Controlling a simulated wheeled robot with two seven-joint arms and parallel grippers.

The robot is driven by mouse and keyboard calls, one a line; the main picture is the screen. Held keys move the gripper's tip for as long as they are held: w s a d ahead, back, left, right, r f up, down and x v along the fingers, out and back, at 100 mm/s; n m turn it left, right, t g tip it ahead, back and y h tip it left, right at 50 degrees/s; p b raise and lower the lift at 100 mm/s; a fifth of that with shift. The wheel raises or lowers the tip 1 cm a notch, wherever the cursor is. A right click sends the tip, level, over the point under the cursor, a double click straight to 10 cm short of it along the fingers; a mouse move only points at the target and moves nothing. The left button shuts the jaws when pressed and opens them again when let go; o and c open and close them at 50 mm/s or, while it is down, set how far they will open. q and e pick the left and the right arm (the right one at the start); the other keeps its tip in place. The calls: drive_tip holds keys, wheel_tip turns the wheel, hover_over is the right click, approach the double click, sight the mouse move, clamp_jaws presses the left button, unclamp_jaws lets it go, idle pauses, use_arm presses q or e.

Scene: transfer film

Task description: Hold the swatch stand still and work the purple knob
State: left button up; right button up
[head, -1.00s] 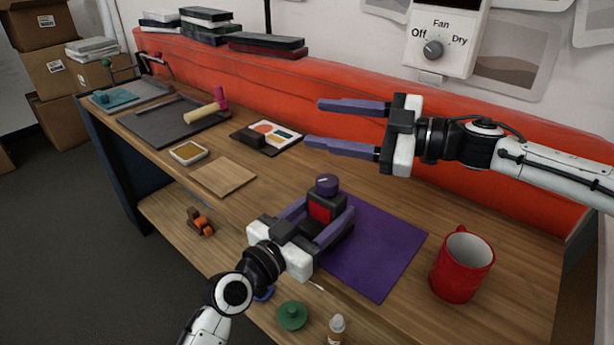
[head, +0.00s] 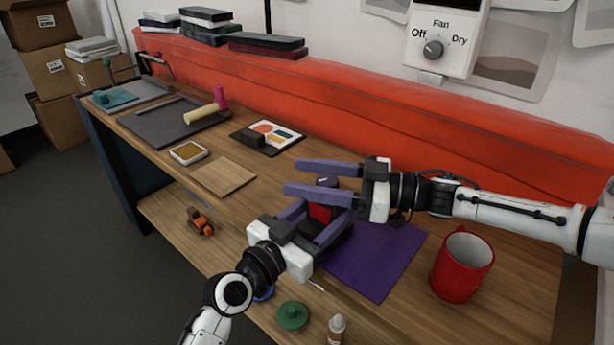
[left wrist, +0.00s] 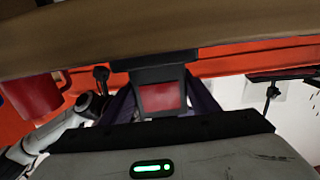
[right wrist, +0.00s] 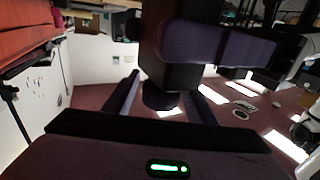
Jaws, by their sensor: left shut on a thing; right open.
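The swatch stand (head: 333,236) is a small black block with a red face, upright at the edge of a purple mat (head: 378,262). Its red face shows large in the left wrist view (left wrist: 163,97). My left gripper (head: 328,212) is shut on the stand, one finger on each side. The purple knob (head: 326,182) sits on top of the stand, partly hidden by my right gripper's fingers. My right gripper (head: 293,178) is open around the knob, which shows between the fingers in the right wrist view (right wrist: 160,98). I see gaps beside the knob there.
A red mug (head: 461,266) stands right of the mat. A fan dial (head: 433,49) is on the wall.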

drive_tip(key=shift+c, duration=0.2)
drive_tip(key=c, duration=1)
drive_tip(key=n+g, duration=0.2)
drive_tip(key=g, duration=0.1)
drive_tip(key=s+n+g, duration=0.1)
drive_tip(key=n+g, duration=0.1)
drive_tip(key=g, duration=0.1)
drive_tip(key=shift+a+r, duration=0.1)
drive_tip(key=shift+r, duration=0.05)
drive_tip(key=shift+s+g, duration=0.2)
drive_tip(key=shift+g, duration=0.2)
drive_tip(key=o, duration=1)
drive_tip(key=shift+o, duration=0.2)
wheel_tip(320, 180, up, 10)
